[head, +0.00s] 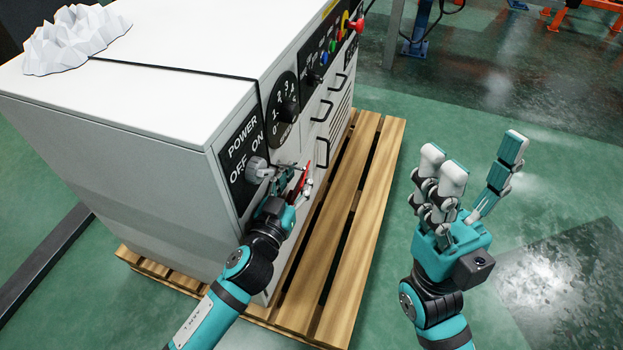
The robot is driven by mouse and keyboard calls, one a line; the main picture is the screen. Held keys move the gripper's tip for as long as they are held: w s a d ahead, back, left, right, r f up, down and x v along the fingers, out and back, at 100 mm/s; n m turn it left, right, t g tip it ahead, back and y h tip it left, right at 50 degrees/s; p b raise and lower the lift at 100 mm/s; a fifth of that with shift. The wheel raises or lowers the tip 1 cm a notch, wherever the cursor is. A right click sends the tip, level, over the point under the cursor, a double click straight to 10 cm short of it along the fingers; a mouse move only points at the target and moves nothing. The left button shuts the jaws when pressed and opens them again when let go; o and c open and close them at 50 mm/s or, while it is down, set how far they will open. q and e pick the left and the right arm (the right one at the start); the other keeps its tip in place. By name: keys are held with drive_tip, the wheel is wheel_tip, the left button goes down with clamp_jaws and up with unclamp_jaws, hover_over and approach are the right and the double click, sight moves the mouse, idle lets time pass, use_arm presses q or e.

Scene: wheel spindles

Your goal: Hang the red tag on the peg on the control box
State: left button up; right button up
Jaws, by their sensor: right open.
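The control box (150,110) is a large white cabinet with dials and switches on its front. The red tag (304,178) is a thin red piece at the front of the box, right of the POWER knob (257,169). My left gripper (295,182) is close to the front panel, with its fingers around the tag, and looks shut on it. The fingers partly hide the tag. I cannot make out the peg clearly, nor whether the tag touches it. My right gripper (462,185) is open and empty, in the air right of the pallet.
The box stands on a wooden pallet (352,240). Its front has a numbered dial (284,108), several black handles and coloured buttons. A white crumpled object (75,40) lies on top. Green floor on the right is clear; orange and blue frames stand at the back.

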use_arm(q)
drive_tip(key=shift+w+a+r+y, duration=0.3)
drive_tip(key=shift+a, duration=0.3)
drive_tip(key=shift+s+f, duration=0.1)
drive_tip(key=shift+s, duration=0.1)
drive_tip(key=v, duration=1.1)
drive_tip(key=shift+s+f, duration=0.35)
drive_tip(key=shift+s, duration=0.15)
drive_tip(key=shift+d, duration=0.1)
